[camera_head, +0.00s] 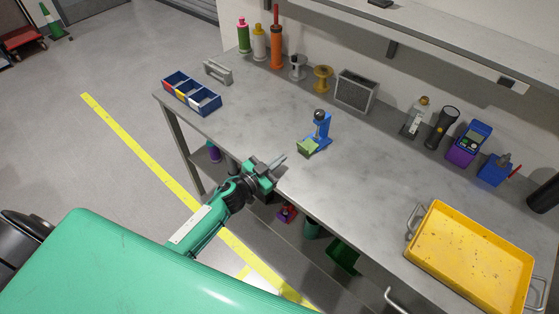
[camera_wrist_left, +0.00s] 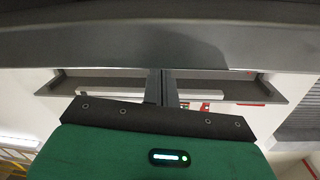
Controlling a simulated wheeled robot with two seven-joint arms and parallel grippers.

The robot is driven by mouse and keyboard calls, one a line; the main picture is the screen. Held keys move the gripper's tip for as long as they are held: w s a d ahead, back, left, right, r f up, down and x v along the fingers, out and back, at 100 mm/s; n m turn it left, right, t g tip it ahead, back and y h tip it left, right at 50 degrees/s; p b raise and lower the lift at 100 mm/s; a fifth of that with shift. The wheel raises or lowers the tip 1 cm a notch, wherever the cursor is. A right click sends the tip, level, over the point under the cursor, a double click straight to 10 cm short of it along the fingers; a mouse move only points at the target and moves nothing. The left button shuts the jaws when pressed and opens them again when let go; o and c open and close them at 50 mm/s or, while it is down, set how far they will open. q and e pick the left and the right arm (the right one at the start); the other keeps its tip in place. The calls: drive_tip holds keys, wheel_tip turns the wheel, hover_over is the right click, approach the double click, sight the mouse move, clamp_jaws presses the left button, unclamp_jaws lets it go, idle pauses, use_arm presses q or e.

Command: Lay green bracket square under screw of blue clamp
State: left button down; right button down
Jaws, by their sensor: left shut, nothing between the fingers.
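The blue clamp (camera_head: 323,129) stands upright on the grey workbench, with a dark screw knob (camera_head: 320,115) at its top. The green bracket (camera_head: 307,146) lies at the foot of the clamp, on its near left side. Whether it sits square under the screw is too small to tell. My left gripper (camera_head: 281,160) is at the bench's front edge, left of and nearer than the bracket, and apart from it. It is shut and empty; its closed fingers also show in the left wrist view (camera_wrist_left: 162,88). My right gripper is not in view.
A blue divided bin (camera_head: 205,107) and a grey handle-like part (camera_head: 217,72) are at the bench's left end. Bottles, spools and a grey box (camera_head: 355,92) line the back. A yellow tray (camera_head: 430,262) sits at the right. The bench between clamp and tray is clear.

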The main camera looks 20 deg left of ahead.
sight(301, 146)
use_arm(q)
drive_tip(key=shift+w+d+f+m+h, duration=0.2)
drive_tip(key=shift+d+m+h, duration=0.1)
drive_tip(key=shift+h, duration=0.1)
drive_tip(key=shift+w+d, duration=0.1)
drive_tip(key=shift+w, duration=0.15)
drive_tip(key=b+x, duration=0.1)
drive_tip(key=x, duration=0.4)
drive_tip(key=shift+b, duration=0.3)
drive_tip(key=shift+w+d, duration=0.1)
drive_tip(key=shift+w+d+r, duration=0.1)
drive_tip(key=shift+w+r, duration=0.05)
